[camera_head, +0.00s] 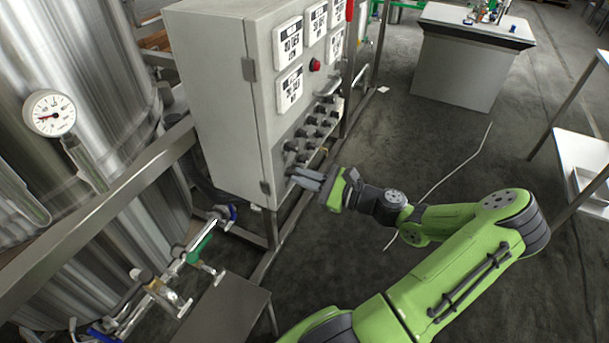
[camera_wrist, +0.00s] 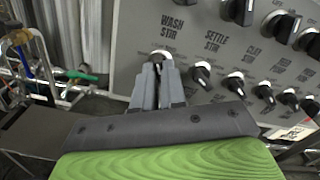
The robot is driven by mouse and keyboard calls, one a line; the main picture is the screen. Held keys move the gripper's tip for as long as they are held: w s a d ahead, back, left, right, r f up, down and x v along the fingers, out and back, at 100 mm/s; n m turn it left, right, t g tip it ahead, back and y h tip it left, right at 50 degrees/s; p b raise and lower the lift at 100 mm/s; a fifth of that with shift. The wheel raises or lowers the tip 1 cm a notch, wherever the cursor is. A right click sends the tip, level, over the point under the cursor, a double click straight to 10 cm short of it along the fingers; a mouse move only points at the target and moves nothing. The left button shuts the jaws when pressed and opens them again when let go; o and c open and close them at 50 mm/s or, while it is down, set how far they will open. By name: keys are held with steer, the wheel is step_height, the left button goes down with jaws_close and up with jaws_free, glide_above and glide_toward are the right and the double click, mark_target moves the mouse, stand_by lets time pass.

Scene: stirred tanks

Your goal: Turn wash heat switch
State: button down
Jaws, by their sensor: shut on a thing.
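The grey control cabinet (camera_head: 225,100) has rows of black knob switches on its front panel. In the wrist view my gripper (camera_wrist: 158,84) is shut on a knob (camera_wrist: 160,56) at the left end of the lower row. The fingers hide most of this knob; its pale round base shows behind their tips. The label "WASH STIR" (camera_wrist: 175,27) is printed above it. I cannot see a "wash heat" label. In the head view my gripper (camera_head: 301,178) reaches the panel's lower left corner from the right.
More knobs (camera_wrist: 201,74) continue the row to the right, close to the fingers. A red button (camera_head: 315,65) and white displays (camera_head: 290,88) are higher on the cabinet. Pipes with a green valve handle (camera_head: 200,248) stand at lower left. A cable (camera_head: 455,168) lies on the floor.

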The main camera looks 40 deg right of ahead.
steer(key=shift+n+p, duration=0.95)
steer(key=shift+n, duration=2.35)
steer(key=c, duration=1.2)
jaws_free()
steer(key=p+v, duration=0.3)
steer(key=v, duration=1.2)
steer(key=shift+s, duration=0.4)
steer(key=shift+d, duration=0.1)
